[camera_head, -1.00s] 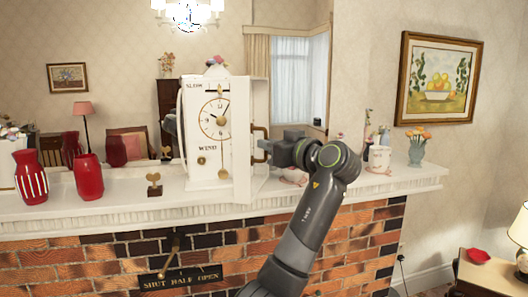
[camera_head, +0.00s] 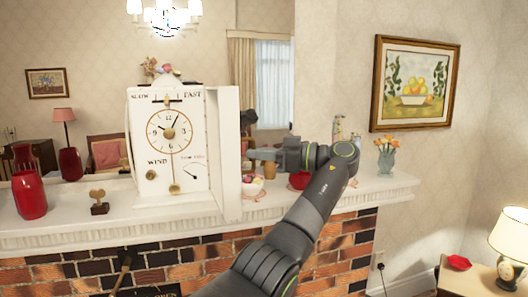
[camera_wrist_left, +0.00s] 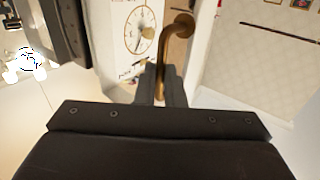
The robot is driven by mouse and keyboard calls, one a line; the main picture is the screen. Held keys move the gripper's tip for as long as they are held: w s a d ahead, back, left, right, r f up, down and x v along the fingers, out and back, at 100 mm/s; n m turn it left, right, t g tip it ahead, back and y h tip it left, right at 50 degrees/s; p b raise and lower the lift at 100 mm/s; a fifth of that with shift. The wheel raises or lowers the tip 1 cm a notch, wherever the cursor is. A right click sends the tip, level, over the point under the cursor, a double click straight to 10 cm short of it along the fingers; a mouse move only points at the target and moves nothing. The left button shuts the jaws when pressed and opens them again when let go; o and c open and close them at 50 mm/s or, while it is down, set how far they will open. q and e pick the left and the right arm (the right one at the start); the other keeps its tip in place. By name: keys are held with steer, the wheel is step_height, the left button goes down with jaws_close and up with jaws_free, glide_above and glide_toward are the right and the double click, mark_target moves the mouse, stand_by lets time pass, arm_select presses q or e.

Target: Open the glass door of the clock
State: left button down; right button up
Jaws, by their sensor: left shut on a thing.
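The white clock (camera_head: 168,145) stands on the mantel, its round dial and lettering facing me. Its door (camera_head: 226,155) stands swung out at the clock's right side, showing nearly edge-on as a white frame. My left gripper (camera_head: 262,160) is to the right of the door, at its brass handle. In the left wrist view the curved brass handle (camera_wrist_left: 165,42) runs down between the fingertips (camera_wrist_left: 160,82), which are shut on it. The clock dial also shows there (camera_wrist_left: 140,30). My right gripper is not in view.
The white mantel (camera_head: 60,225) holds a red vase (camera_head: 29,182) and a heart-shaped ornament (camera_head: 98,202) left of the clock. A red bowl (camera_head: 299,180) and a flower vase (camera_head: 387,160) stand to the right. A lamp (camera_head: 511,240) stands lower right.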

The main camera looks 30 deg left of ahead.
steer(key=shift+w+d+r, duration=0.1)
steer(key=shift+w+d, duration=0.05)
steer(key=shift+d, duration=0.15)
